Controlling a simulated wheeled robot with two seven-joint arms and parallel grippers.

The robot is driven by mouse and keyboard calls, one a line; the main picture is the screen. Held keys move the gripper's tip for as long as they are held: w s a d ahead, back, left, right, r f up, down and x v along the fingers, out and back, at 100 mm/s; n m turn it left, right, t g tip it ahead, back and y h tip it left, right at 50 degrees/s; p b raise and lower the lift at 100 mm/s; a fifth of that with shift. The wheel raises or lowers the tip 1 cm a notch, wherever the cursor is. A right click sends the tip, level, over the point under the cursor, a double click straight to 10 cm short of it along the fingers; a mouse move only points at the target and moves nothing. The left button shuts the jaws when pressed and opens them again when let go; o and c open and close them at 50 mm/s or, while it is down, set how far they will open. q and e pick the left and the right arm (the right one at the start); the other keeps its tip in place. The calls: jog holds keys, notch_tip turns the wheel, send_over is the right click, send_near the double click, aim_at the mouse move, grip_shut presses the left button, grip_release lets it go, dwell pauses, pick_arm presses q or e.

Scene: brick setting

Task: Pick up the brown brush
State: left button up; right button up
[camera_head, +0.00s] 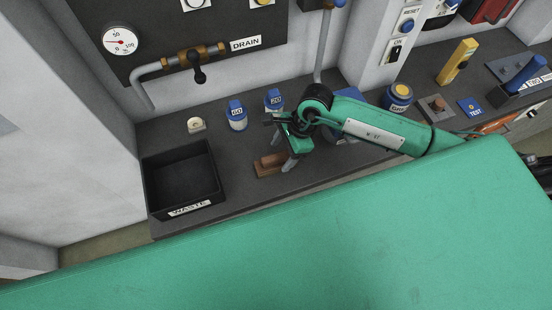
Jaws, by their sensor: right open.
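The brown brush (268,164) lies on the dark grey counter, right of the black waste bin. My right gripper (286,155) comes in from the right and is open, directly over and beside the brush's right end. One grey finger shows just right of the brush. The gripper partly hides that end, and I cannot tell whether they touch. My left gripper is not in view.
The waste bin (183,205) stands at the counter's left end. Two blue-capped bottles (237,117) (273,101) and a small beige item (195,125) stand behind the brush. A blue and yellow canister (398,97) is farther right. The drain pipe (165,64) runs along the wall.

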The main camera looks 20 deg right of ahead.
aim_at(279, 155)
jog(key=p+x, duration=0.1)
jog(key=x, duration=0.2)
jog(key=shift+a+p, duration=0.25)
jog(key=shift+p, duration=0.15)
jog(key=shift+a+f, duration=0.15)
jog(key=shift+f, duration=0.4)
jog(key=c, duration=1.2)
jog(key=shift+o, duration=0.2)
jog(key=shift+r, duration=0.1)
notch_tip(279, 155, up, 20)
jog(key=b, duration=0.5)
jog(key=shift+b, duration=0.35)
